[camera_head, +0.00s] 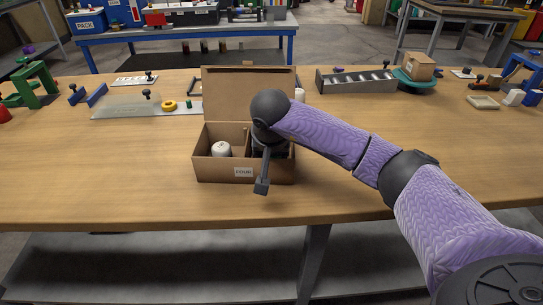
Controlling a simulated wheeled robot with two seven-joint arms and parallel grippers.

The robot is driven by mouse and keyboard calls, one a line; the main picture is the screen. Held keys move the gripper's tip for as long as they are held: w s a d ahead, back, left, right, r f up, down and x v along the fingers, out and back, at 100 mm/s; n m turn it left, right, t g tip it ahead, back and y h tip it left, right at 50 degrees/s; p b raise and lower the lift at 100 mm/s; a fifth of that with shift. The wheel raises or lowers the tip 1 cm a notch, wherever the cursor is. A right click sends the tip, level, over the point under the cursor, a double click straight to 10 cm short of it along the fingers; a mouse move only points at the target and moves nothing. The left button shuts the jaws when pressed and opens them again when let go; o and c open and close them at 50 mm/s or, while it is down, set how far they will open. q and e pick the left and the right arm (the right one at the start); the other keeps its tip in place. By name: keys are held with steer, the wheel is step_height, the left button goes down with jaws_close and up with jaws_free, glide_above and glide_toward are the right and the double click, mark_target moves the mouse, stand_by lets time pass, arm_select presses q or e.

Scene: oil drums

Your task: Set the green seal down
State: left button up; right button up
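An open brown cardboard box (210,172) with a label on its front stands at the middle of the table, its lid raised at the back. A white round-topped object (221,149) sits in its left part. My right gripper (263,182) points down at the box's right part, one dark finger showing in front of the front wall. Whether it holds anything is hidden. A small green piece (188,104) stands beside a yellow ring (169,105) on a grey plate; I cannot tell whether it is the green seal. My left gripper is out of view.
The grey plate (125,109) lies behind the box to the left. A grey slotted tray (350,82) and a small carton on a teal disc (415,82) stand at the back right. The wooden table (100,180) is clear at front left.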

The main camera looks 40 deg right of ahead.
steer(key=o, duration=1)
steer(key=shift+c, duration=0.2)
steer(key=shift+r, duration=0.4)
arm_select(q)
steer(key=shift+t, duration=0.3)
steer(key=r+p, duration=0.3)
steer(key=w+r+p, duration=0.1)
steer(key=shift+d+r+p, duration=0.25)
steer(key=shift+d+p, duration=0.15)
arm_select(e)
steer(key=v, duration=1.1)
steer(key=shift+s+r, duration=0.15)
steer(key=shift+r, duration=0.05)
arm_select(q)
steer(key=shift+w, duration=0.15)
arm_select(e)
steer(key=shift+a, duration=0.1)
